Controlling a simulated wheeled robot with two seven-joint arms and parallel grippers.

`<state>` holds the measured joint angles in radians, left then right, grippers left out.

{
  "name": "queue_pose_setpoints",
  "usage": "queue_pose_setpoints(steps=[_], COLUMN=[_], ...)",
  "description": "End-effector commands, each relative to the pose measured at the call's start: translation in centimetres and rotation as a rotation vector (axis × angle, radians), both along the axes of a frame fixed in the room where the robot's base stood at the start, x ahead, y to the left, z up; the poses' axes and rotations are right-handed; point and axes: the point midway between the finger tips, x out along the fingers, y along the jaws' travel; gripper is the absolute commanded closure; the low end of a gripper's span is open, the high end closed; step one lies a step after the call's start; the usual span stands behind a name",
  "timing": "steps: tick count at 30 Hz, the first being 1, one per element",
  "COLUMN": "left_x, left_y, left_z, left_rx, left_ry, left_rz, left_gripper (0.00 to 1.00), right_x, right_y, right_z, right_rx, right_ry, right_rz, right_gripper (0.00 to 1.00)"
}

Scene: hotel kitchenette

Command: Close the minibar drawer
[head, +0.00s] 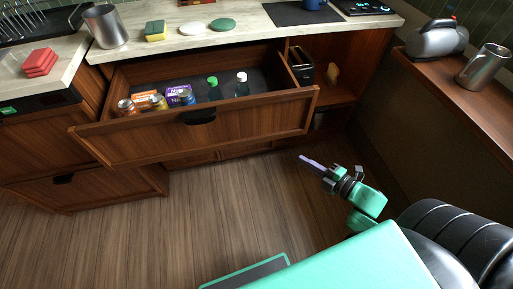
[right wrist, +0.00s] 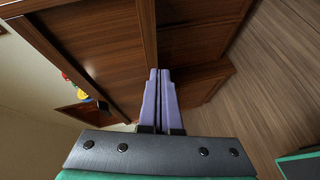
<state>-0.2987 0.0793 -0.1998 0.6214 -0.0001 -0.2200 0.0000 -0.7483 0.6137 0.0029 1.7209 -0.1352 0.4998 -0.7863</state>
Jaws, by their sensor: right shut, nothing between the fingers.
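The minibar drawer (head: 205,138) stands pulled out from the wooden counter in the head view, with its dark handle slot (head: 199,117) at the top of the front. Inside are cans, small boxes and bottles. My right gripper (head: 304,158) is below and to the right of the drawer's right front corner, apart from it in the head view. Its purple fingers (right wrist: 159,100) are shut with nothing between them. In the right wrist view they point toward brown wooden panels; I cannot tell whether they touch. My left gripper is not in view.
The countertop (head: 235,35) holds a metal canister (head: 105,26), a sponge (head: 155,31) and a dark mat. An open shelf (head: 335,93) lies right of the drawer. The wooden floor (head: 190,210) before the drawer is clear.

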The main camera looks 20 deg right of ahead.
Motion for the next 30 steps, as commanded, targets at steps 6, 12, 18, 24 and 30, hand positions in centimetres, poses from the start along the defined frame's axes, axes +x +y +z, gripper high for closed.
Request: queue_pose_setpoints(steps=[6, 12, 18, 24, 30], left_x=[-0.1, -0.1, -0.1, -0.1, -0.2], left_y=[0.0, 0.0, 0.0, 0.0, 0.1], left_z=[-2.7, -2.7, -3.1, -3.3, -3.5], left_rx=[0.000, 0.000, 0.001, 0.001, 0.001], left_ry=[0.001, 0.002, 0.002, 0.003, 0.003], left_rz=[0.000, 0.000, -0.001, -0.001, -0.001], left_gripper=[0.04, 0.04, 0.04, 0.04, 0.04], right_x=[-0.4, 1.9, 5.5, 9.1, 11.2], right_y=[6.6, 8.2, 10.9, 12.3, 12.0], right_z=[7.0, 7.4, 7.4, 7.3, 7.2], right_rx=[-0.093, -0.092, -0.092, -0.096, -0.093], right_ry=[-0.304, -0.308, -0.307, -0.304, -0.301], right_rz=[0.269, 0.266, 0.264, 0.262, 0.262], right_gripper=[1.00, 1.00, 1.00, 1.00, 1.00])
